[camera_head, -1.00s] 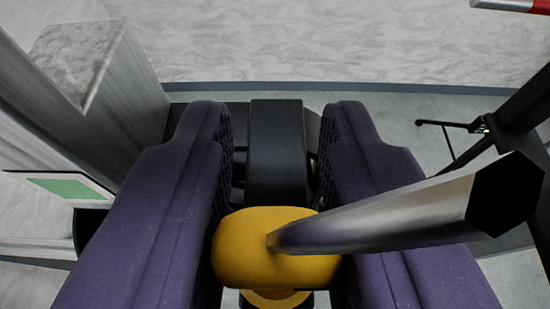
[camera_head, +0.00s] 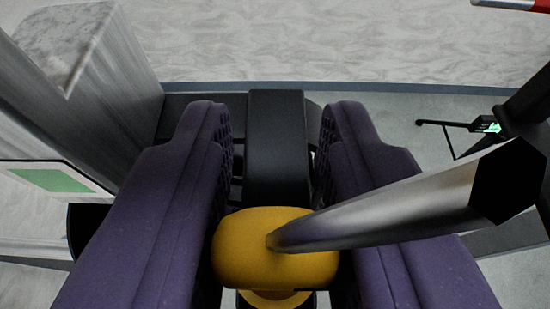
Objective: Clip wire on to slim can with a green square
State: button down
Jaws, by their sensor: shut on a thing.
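A grey metal rod (camera_head: 370,215) with a black hexagonal end crosses in front of the yellow part and the right finger. A white plate (camera_head: 88,190) with a green square (camera_head: 48,180) is at the left edge, beside the left finger and apart from it. A dark curved thing (camera_head: 85,225) shows below the plate, mostly hidden by that finger. I cannot make out a wire or the whole slim can.
A tall grey block (camera_head: 105,75) stands at upper left. At right are black bars (camera_head: 525,105) and a small black device with a lit green display (camera_head: 488,126). A red and white piece (camera_head: 515,4) is at the top right corner. Pale floor lies beyond.

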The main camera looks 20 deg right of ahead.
jog(key=c, duration=0.8)
grip_release()
jog(key=shift+o, duration=0.2)
jog(key=v, duration=0.8)
